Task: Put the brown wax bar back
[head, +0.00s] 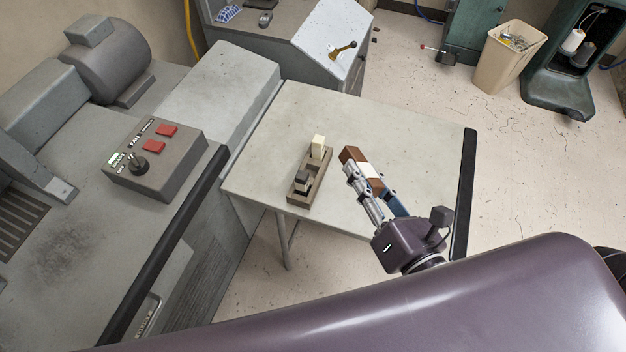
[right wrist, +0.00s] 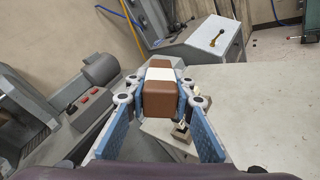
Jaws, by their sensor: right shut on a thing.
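The brown wax bar (head: 351,155) has a white band around it. My right gripper (head: 366,180) is shut on it, and in the head view it lies just right of the wooden holder (head: 314,191). In the right wrist view the bar (right wrist: 158,98) sits between the blue finger pads, in front of part of the holder (right wrist: 165,135). The holder stands on the grey table and bears a cream bar (head: 318,147) at its far end and a dark bar (head: 302,181) near its front end. The holder's middle shows no bar. My left gripper is not in view.
The grey table (head: 400,125) is otherwise clear, with a black strip (head: 465,190) along its right edge. A grey machine with a control box (head: 155,160) stands left of it. A beige bin (head: 510,60) stands on the floor behind.

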